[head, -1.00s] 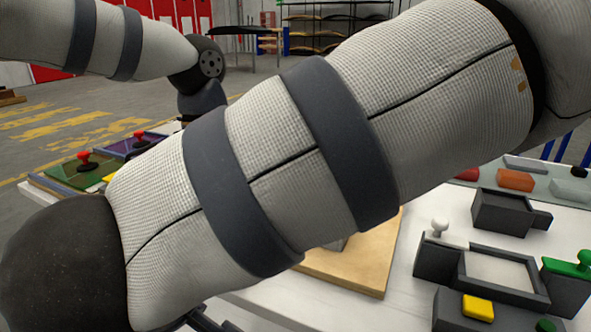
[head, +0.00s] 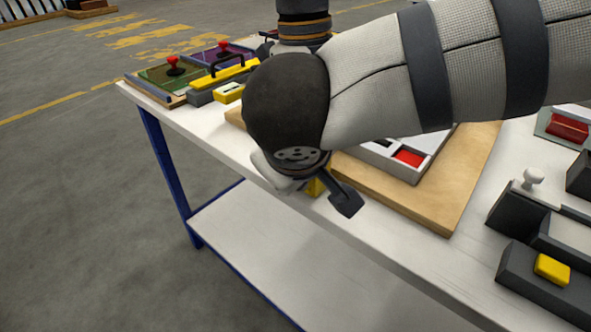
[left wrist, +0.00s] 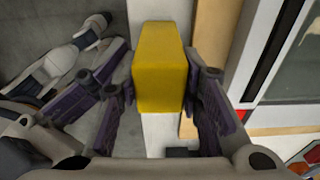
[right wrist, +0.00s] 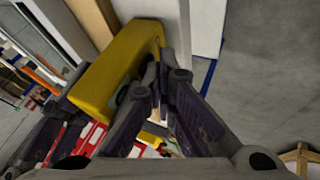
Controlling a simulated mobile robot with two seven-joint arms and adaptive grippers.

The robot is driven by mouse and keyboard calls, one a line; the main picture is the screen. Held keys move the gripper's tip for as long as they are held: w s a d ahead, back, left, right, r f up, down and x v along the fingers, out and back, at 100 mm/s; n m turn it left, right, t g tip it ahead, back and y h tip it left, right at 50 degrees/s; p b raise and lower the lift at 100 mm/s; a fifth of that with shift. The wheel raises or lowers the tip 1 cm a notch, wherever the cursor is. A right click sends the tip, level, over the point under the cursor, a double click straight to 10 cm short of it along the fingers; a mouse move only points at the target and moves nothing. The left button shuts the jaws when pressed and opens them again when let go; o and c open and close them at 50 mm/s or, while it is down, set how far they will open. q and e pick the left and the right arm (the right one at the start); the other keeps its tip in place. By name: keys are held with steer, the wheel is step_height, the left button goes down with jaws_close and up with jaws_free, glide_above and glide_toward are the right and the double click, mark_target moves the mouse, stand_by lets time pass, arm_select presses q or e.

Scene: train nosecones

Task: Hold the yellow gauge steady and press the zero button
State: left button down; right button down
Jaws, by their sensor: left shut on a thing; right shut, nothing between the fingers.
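The yellow gauge (left wrist: 160,66) is a yellow block between the two fingers of my left gripper (left wrist: 158,85) in the left wrist view. A finger lies along each side of it. In the right wrist view the gauge (right wrist: 112,72) slants across the upper left. My right gripper (right wrist: 156,82) is shut and empty, its fingertips close against or just in front of the gauge's side; contact is unclear. In the head view only a small yellow patch (head: 316,187) shows below my right wrist, at the table's front edge. I cannot make out the zero button.
A white table (head: 370,248) carries a wooden board (head: 465,180) with a white-framed tray (head: 432,160). A dark fixture with a yellow button (head: 552,268) stands at the right. Joystick boxes (head: 172,78) and a yellow bar with a black handle (head: 238,74) stand at the far left.

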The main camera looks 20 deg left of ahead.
arm_select(q)
steer(key=shift+s, duration=0.15)
arm_select(e)
steer(key=shift+w, duration=0.1)
steer(key=s+r, duration=0.8)
steer(key=s, duration=0.1)
steer(key=shift+s+d, duration=0.25)
steer(key=shift+s, duration=0.1)
arm_select(q)
steer(key=c, duration=1.1)
jaws_free()
steer(key=shift+o, duration=0.2)
